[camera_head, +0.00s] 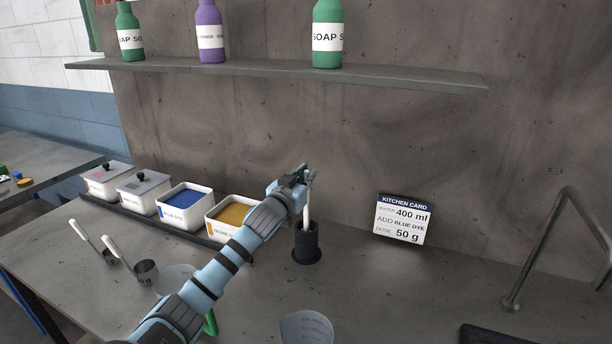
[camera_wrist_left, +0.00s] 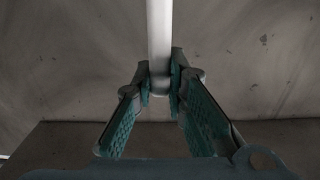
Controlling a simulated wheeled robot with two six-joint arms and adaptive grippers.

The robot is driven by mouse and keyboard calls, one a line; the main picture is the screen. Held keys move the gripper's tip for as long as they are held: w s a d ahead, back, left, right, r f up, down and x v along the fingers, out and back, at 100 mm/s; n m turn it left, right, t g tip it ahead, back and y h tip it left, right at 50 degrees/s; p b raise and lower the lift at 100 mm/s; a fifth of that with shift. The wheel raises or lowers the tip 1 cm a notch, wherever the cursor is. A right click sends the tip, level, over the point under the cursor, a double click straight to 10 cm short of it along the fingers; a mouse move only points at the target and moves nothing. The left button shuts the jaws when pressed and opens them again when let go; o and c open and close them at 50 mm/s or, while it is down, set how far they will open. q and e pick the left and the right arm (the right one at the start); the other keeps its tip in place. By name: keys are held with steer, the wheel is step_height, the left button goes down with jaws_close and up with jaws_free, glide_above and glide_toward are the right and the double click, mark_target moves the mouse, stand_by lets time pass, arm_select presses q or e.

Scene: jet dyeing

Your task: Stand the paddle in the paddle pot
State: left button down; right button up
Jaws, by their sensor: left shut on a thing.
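My left gripper (camera_head: 303,180) is shut on the paddle (camera_head: 306,214), a white rod held upright. In the left wrist view the paddle (camera_wrist_left: 159,40) stands between the two fingers of my left gripper (camera_wrist_left: 160,82). The black paddle pot (camera_head: 306,245) stands on the counter below the gripper. The paddle's lower end is at the pot's mouth and seems to go inside it; the pot's wall hides that end. My right gripper is not in view.
A blue dye bin (camera_head: 184,206) and a yellow one (camera_head: 234,214) stand left of the pot, beside two lidded bins. Scoops (camera_head: 146,271) lie front left. A clear beaker (camera_head: 306,328) stands in front. A kitchen card (camera_head: 403,220) and a metal tap (camera_head: 560,240) are at right.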

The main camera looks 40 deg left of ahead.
arm_select(q)
steer(key=c, duration=1.5)
jaws_free()
steer(key=shift+c, duration=0.2)
steer(key=shift+r, duration=0.1)
step_height(320, 180, up, 8)
steer(key=p, duration=0.8)
